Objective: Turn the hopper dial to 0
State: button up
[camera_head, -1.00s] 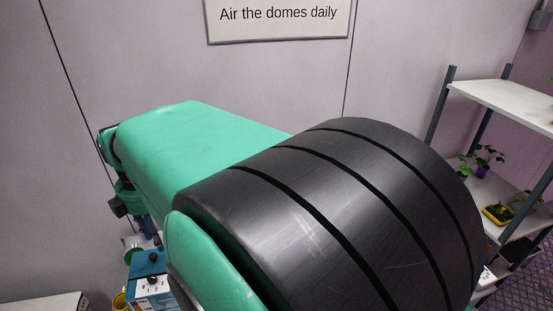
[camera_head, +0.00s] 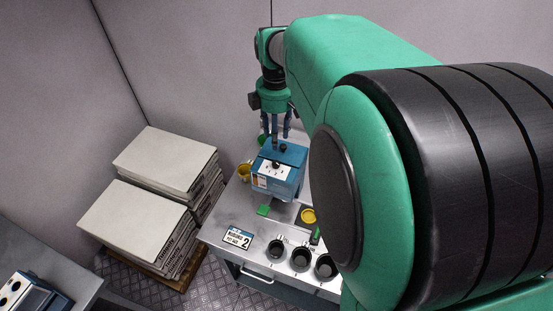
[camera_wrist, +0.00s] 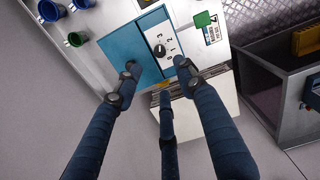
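The hopper is a blue box (camera_head: 290,185) on the metal bench, with a white number plate on its sloped front. The black dial (camera_wrist: 160,51) sits on that plate in the wrist view, beside the printed numbers 0 to 3; its exact pointing is too small to tell. In the head view the dial (camera_head: 275,166) is a small dark spot. My gripper (camera_head: 276,135) points down just above the hopper's top. Its blue fingers (camera_wrist: 158,72) are spread apart with nothing between them. Contact with the hopper cannot be told.
Stacked pale-topped boxes (camera_head: 165,160) stand left. Another bench (camera_head: 40,260) is at lower left. My arm hides the right side.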

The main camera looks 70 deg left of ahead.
aim_at(276, 163)
notch_tip(276, 163, down, 12)
jog(key=shift+f+p, duration=0.2)
jog(key=shift+p, duration=0.2)
dwell(0.3)
grip_shut()
